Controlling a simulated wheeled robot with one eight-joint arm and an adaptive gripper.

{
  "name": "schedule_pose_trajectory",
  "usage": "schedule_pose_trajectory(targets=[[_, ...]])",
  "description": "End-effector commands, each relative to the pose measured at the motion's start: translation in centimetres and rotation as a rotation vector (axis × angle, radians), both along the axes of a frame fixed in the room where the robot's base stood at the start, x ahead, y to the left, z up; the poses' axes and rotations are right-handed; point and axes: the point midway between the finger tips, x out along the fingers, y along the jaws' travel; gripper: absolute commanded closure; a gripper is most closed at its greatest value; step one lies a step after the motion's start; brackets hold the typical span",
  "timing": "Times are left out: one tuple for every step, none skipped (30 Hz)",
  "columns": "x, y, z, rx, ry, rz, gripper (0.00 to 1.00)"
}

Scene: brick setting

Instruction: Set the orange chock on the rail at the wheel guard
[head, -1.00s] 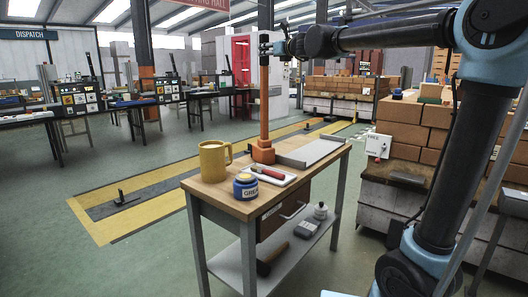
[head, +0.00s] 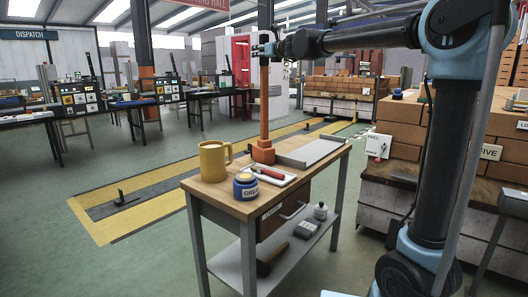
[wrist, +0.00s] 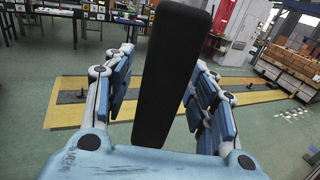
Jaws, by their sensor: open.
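The orange chock (head: 263,150) stands upright on the wooden-topped workbench (head: 216,195), its long orange handle rising from the block. My gripper (head: 264,49) is open at the handle's top. In the wrist view a thick dark bar (wrist: 171,75), seemingly the handle's grip, stands between the spread fingers of my gripper (wrist: 162,85); I cannot tell whether they touch it. A flat grey metal piece with a raised edge (head: 312,150) lies right of the chock. A yellow-bordered grey track (head: 150,203) runs along the floor behind the bench. I cannot tell which part is the wheel guard.
A yellow mug (head: 212,162), a blue jar (head: 246,188) and a white tray with a red-handled tool (head: 272,176) stand close around the chock. Stacked bricks (head: 402,130) are at the right. The green floor at left (head: 60,245) is clear.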

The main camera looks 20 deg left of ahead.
Motion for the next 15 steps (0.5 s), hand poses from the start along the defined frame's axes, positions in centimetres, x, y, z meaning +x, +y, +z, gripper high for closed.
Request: schedule_pose_trajectory(targets=[[-0.01, -0.01, 0.0, 0.0, 0.0, 0.0, 0.48], [-0.01, -0.01, 0.0, 0.0, 0.0, 0.0, 0.53], [-0.01, -0.01, 0.0, 0.0, 0.0, 0.0, 0.62], [-0.01, -0.02, 0.0, 0.0, 0.0, 0.0, 0.69], [-0.01, -0.02, 0.0, 0.0, 0.0, 0.0, 0.76], [-0.01, -0.02, 0.0, 0.0, 0.0, 0.0, 0.85], [-0.01, -0.02, 0.0, 0.0, 0.0, 0.0, 0.91], [-0.01, -0.02, 0.0, 0.0, 0.0, 0.0, 0.98], [-0.01, -0.03, 0.0, 0.0, 0.0, 0.0, 1.0], [-0.01, -0.03, 0.0, 0.0, 0.0, 0.0, 1.0], [-0.01, -0.04, 0.0, 0.0, 0.0, 0.0, 1.0], [-0.01, -0.04, 0.0, 0.0, 0.0, 0.0, 1.0], [-0.01, -0.04, 0.0, 0.0, 0.0, 0.0, 1.0], [-0.01, -0.04, 0.0, 0.0, 0.0, 0.0, 1.0], [-0.08, -0.1, 0.13, 0.0, 0.0, 0.0, 1.0]])
